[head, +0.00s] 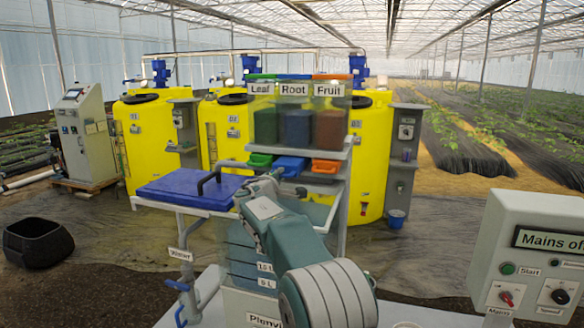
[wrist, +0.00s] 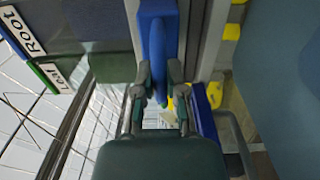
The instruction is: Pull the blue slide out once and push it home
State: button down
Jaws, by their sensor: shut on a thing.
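The blue slide (head: 290,165) sits under the hopper labelled Root (head: 296,125), between a green slide (head: 260,160) and an orange slide (head: 325,166). In the wrist view the blue slide's narrow grip (wrist: 157,50) runs down between the fingers. My gripper (wrist: 158,88) is shut on it, one finger on each side. In the head view my gripper (head: 277,174) is just below and in front of the blue slide, partly hidden by my own arm. How far the slide stands out is hard to tell.
A tank with a blue lid (head: 190,188) and a dark bent handle stands left of my arm. A transparent bin (head: 245,250) is below. A control box (head: 535,255) is at the right. Yellow tanks (head: 150,140) stand behind.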

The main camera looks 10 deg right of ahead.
aim_at(286, 169)
jog(key=shift+f+x, duration=0.25)
jog(key=shift+x, duration=1.35)
jog(key=shift+f+x, duration=0.2)
jog(key=shift+x, duration=1.4)
jog(key=c, duration=0.5)
grip_release()
jog(key=shift+w+r, duration=0.1)
jog(key=shift+w, duration=0.1)
jog(key=shift+r, duration=0.15)
jog(key=shift+s+r, duration=0.1)
jog(key=shift+s, duration=0.05)
jog(key=shift+v, duration=3.5)
